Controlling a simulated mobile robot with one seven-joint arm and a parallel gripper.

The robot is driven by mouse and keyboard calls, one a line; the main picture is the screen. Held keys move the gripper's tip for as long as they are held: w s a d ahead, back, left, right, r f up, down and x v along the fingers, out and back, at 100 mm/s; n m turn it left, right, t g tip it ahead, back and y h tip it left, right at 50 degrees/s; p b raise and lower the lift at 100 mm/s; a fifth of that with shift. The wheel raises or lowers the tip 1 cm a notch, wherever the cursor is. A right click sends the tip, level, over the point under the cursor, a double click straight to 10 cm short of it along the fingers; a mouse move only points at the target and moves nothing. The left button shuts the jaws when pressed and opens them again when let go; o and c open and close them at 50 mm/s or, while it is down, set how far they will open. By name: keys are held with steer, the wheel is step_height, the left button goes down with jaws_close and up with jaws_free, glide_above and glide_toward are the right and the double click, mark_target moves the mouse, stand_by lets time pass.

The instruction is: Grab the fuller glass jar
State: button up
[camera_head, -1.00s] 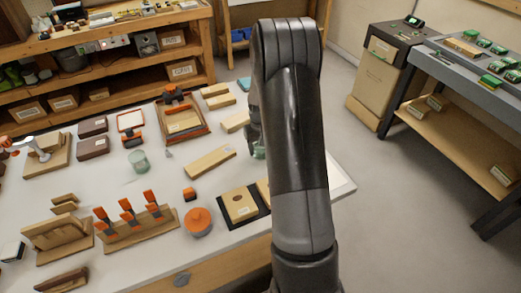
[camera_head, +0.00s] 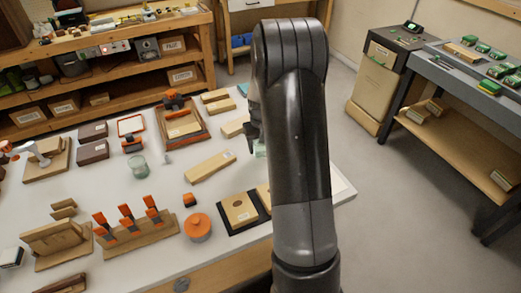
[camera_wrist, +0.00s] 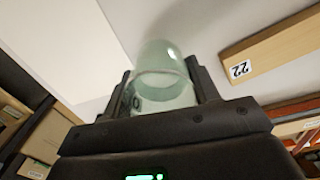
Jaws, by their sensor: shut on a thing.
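My gripper (camera_wrist: 161,82) is shut on a pale green glass jar (camera_wrist: 165,62) in the wrist view, one finger on each side of it. In the head view that jar (camera_head: 260,151) shows only as a sliver beside my arm, which hides most of it and of my gripper. A second pale green glass jar (camera_head: 138,167) stands upright on the white bench top, left of the middle. I cannot tell how full either jar is.
A wooden block (camera_head: 209,166) lies between the two jars; a block labelled 22 (camera_wrist: 270,50) shows beside my gripper in the wrist view. An orange round container (camera_head: 198,228) and a rack of orange-handled tools (camera_head: 135,227) stand nearer the front.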

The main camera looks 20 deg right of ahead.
steer(key=s+d+r, duration=0.7)
steer(key=s+d, duration=0.1)
steer(key=shift+s+r, duration=0.15)
stand_by(0.5)
stand_by(1.9)
